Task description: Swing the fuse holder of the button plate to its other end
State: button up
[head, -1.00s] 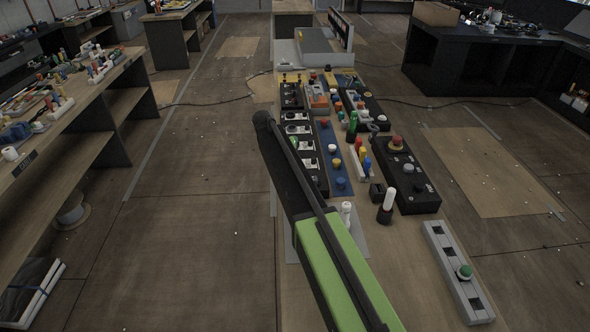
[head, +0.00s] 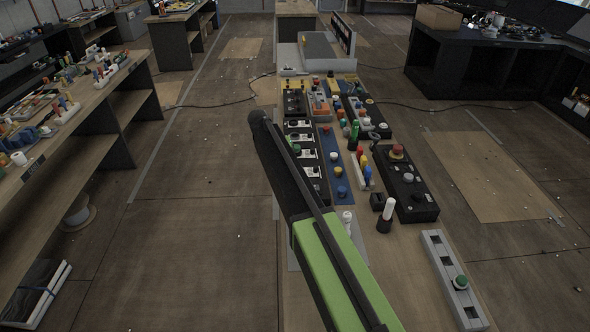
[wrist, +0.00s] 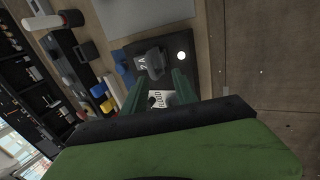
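A dark panel (wrist: 118,53) fills the upper middle of the wrist view. On it stands a dark grey lever-like block, seemingly the fuse holder (wrist: 153,62), beside a "2A" label (wrist: 141,63) and a round white button (wrist: 181,57). My gripper (wrist: 157,83) has its two green fingers apart, with the block at their tips and a white printed label (wrist: 160,98) visible between them. I cannot tell whether the fingers touch the block. In the head view my arm hides the gripper and the block; black panels (head: 294,104) show beyond the arm's end.
Open floor (head: 205,240) lies left.

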jog(key=p+v, duration=0.9)
jog(key=v, duration=0.2)
jog(key=shift+r, duration=0.4)
jog(key=shift+a, duration=0.1)
jog(key=s+d+f+m+y+b, duration=0.1)
jog(key=s+d+f+b, duration=0.4)
jog(key=d, duration=0.4)
jog(key=s+d+f+m+b, duration=0.1)
jog(key=s+d+f+b, duration=0.15)
jog(key=s+d, duration=0.55)
jog(key=s+f+n+y+b, duration=0.1)
jog(key=s+f+y, duration=0.1)
jog(key=s, duration=0.7)
jog(key=s+d+f+n+y+b, duration=0.1)
jog(key=s+f+y, duration=0.1)
jog(key=s, duration=0.7)
jog(key=shift+d+f, duration=0.15)
jog(key=shift+f, duration=0.05)
